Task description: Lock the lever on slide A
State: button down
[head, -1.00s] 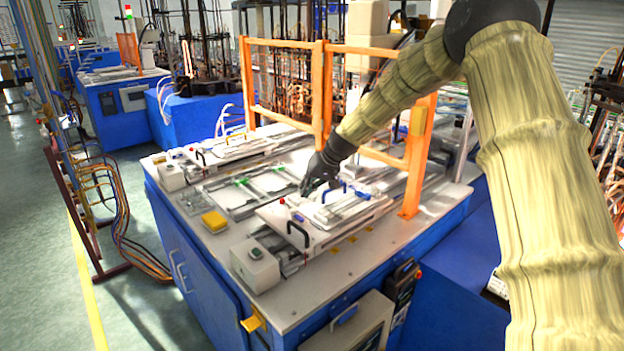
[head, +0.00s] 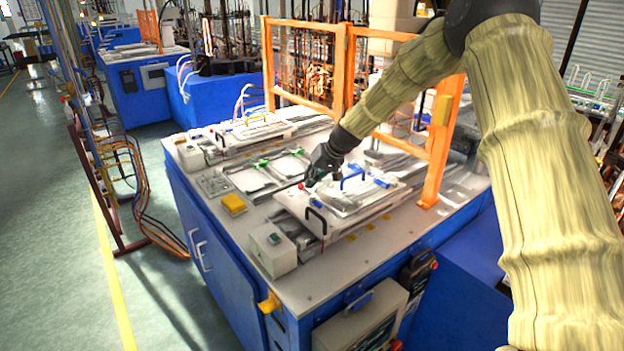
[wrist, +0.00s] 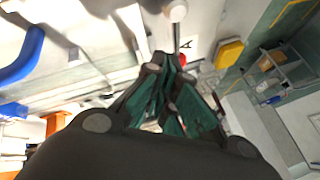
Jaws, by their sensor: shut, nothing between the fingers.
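Slide A, a white slide plate (head: 290,205) with a black handle (head: 316,220) and a blue handle (head: 353,176), lies on the near side of the bench top in the head view. A small red knob (head: 301,186), likely the lever's, shows at its left end. My gripper (head: 308,184) is shut and empty, close beside that knob; contact cannot be told. In the wrist view the dark green fingers (wrist: 180,105) are together. Beyond them are a pale ball-ended rod (wrist: 177,12) and an "A" label (wrist: 189,45). The lever's exact position is unclear.
A second slide (head: 250,132) lies farther back. A yellow block (head: 233,203) and a grey box (head: 272,250) stand on the left of the bench; the yellow block also shows in the wrist view (wrist: 229,53). An orange guard frame (head: 345,75) rises behind my forearm.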

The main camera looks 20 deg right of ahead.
jog(key=shift+w+f, duration=0.1)
jog(key=shift+f, duration=0.05)
jog(key=shift+a+n+b, duration=0.2)
jog(key=shift+n+b, duration=0.1)
jog(key=shift+n, duration=0.2)
